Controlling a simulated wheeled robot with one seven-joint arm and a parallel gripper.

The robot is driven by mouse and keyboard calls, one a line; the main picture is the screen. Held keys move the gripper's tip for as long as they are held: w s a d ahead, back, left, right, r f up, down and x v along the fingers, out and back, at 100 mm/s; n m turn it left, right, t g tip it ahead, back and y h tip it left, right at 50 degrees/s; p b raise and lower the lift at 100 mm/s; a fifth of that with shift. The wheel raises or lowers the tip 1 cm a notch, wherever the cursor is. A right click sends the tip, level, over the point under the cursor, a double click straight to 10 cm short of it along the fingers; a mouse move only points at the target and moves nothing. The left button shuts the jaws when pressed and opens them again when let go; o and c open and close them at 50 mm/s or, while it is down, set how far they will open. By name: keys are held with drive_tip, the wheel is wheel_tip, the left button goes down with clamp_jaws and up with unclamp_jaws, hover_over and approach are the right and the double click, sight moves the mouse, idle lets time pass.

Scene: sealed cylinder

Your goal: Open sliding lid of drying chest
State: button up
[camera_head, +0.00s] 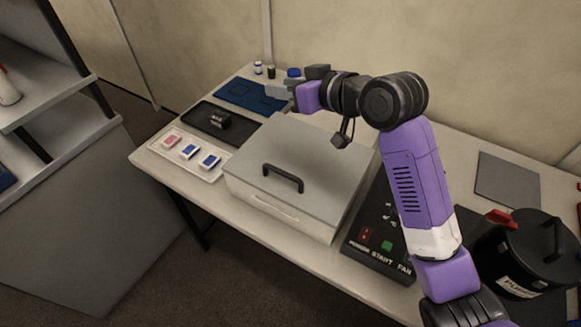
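The drying chest (285,215) is a pale box in the middle of the table. Its flat grey lid (310,160) covers the top and looks shut. A black bar handle (284,178) stands on the lid near its front edge. My gripper (280,91) is beyond the chest's back left corner, near the blue mat, well away from the handle. Its fingers are small and partly hidden, so I cannot tell whether they are open or shut. My purple and black arm passes over the chest's right back side and hides part of it.
A white tray (184,154) of small packets, a black tray (210,124) and a blue mat (240,92) lie left. Shelves stand far left.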

drive_tip(key=n+g, duration=0.1)
drive_tip(key=g, duration=0.1)
drive_tip(key=n+g+h, duration=0.3)
drive_tip(key=g, duration=0.5)
approach(287, 173)
drive_tip(key=shift+p+x, duration=0.35)
drive_tip(key=shift+x, duration=3.6)
drive_tip(key=shift+a, duration=0.1)
clamp_jaws()
